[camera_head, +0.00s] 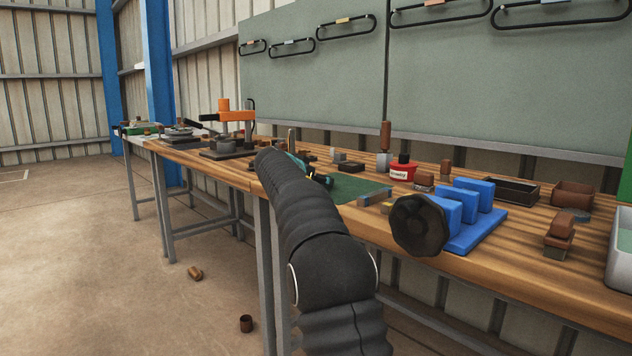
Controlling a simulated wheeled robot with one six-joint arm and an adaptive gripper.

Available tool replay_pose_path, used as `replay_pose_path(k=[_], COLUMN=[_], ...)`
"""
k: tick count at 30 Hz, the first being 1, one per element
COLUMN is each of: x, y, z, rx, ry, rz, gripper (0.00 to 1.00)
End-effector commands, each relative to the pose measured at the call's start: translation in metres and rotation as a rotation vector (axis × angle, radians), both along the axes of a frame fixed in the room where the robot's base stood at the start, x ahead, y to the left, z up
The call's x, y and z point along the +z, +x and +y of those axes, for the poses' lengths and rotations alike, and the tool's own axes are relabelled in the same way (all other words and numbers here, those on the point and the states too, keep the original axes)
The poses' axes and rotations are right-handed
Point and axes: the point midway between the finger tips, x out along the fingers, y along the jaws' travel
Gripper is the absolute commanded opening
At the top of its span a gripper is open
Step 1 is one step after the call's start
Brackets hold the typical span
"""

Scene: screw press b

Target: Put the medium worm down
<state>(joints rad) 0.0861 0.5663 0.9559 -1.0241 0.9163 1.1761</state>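My arm rises from the bottom of the view and reaches over the workbench (470,237). Small black and teal parts (314,176) show just right of its far end, over a green mat (352,187). They may belong to my gripper, but the arm hides most of this area. I cannot tell whether the gripper is open or shut, or whether it holds anything. I cannot make out the medium worm for certain; it may be hidden behind my arm.
A blue slotted block (465,212) stands on the bench behind a black faceted knob (419,225). A red container (403,170), dark tray (511,191) and brown bin (572,194) stand farther back. An orange-topped press (226,115) is left. Small brown pieces lie on the floor.

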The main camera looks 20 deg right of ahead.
Motion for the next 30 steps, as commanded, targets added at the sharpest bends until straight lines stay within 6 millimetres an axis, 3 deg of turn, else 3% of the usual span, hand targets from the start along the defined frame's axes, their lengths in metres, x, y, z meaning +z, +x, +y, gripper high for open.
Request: replay_pose_path(k=[10, 24, 30], x=[0.006, 0.035, 0.046], y=[0.000, -0.049, -0.063], z=[0.000, 0.064, 0.082], rx=[0.000, 0.002, 0.001], ry=[0.000, 0.000, 0.000], rz=[0.000, -0.001, 0.000], gripper=[0.77, 0.77, 0.77])
